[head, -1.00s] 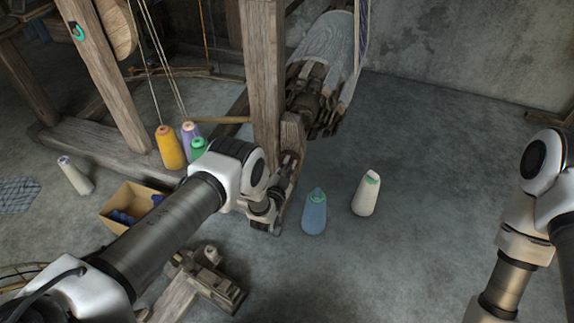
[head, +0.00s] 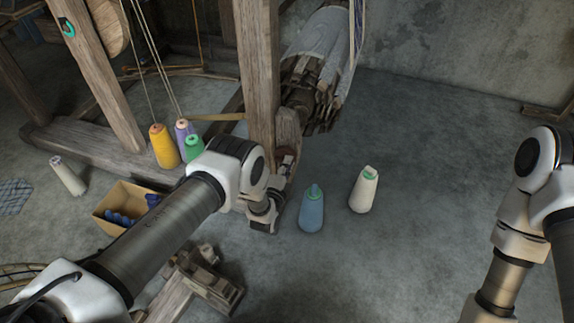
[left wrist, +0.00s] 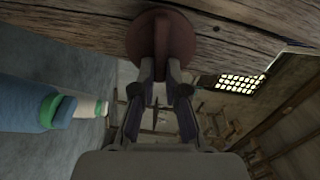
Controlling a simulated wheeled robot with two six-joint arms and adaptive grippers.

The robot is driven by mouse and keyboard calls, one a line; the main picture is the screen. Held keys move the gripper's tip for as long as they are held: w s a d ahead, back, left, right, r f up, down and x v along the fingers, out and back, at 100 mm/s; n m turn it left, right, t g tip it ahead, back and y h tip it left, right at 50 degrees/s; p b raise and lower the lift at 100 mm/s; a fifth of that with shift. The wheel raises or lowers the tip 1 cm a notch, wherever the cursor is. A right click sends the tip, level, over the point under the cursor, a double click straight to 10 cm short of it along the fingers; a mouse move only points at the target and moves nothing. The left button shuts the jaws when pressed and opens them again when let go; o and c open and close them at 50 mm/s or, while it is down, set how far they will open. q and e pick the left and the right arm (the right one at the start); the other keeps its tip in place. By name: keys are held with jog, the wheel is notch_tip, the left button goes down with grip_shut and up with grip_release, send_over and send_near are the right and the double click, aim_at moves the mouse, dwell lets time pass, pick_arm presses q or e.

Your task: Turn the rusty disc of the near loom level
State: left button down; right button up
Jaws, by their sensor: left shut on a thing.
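The rusty disc (left wrist: 180,38) shows in the left wrist view as a round reddish-brown plate on the face of a wooden loom beam (left wrist: 75,32). A raised ridge across its middle stands up and down in that picture, crosswise to the beam's grain. My left gripper (left wrist: 160,72) is shut on this ridge, with a finger on each side. In the head view my left wrist and gripper (head: 285,166) are at the near loom's upright post (head: 258,75); the disc is mostly hidden there. My right gripper is out of view; only part of my right arm shows.
A blue cone (head: 312,212) and a white cone (head: 363,192) stand on the floor right of my left gripper. Yellow, purple and green cones (head: 164,148) stand by the loom's base. A cardboard box (head: 108,210) holds blue things.

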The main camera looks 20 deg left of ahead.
pick_arm(q)
jog(key=shift+f+m, duration=0.2)
jog(key=shift+m, duration=0.8)
jog(key=c, duration=1.2)
grip_release()
jog(key=s, duration=1.2)
jog(key=shift+a, duration=0.2)
